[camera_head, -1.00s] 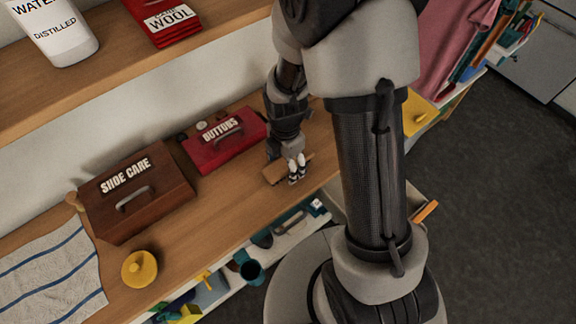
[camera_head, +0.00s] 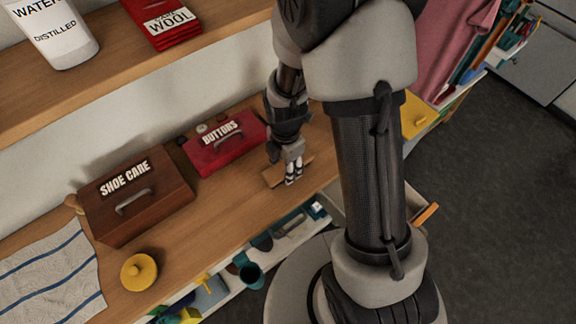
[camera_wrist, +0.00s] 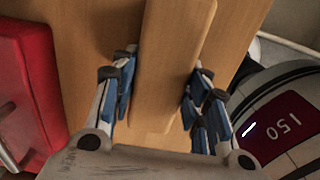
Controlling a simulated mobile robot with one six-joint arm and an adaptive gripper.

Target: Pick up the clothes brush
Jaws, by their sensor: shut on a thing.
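The clothes brush (camera_head: 272,179) shows as a plain, light-brown wooden piece on the wooden shelf, right of the red BUTTONS box. Its bristles cannot be seen. My gripper (camera_head: 293,176) is down at the brush, pointing at the shelf. In the wrist view the brush's long wooden back (camera_wrist: 172,50) runs between the two blue-padded fingers of my gripper (camera_wrist: 160,92), which are shut on its sides. I cannot tell any gap between the brush and the shelf.
The red BUTTONS box (camera_head: 222,144) stands close left of my gripper. The brown SHOE CARE box (camera_head: 140,195), a yellow lidded pot (camera_head: 139,272) and a striped towel (camera_head: 50,275) are further left. An upper shelf (camera_head: 110,75) overhangs behind. A rounded item marked 150 (camera_wrist: 275,125) shows at right.

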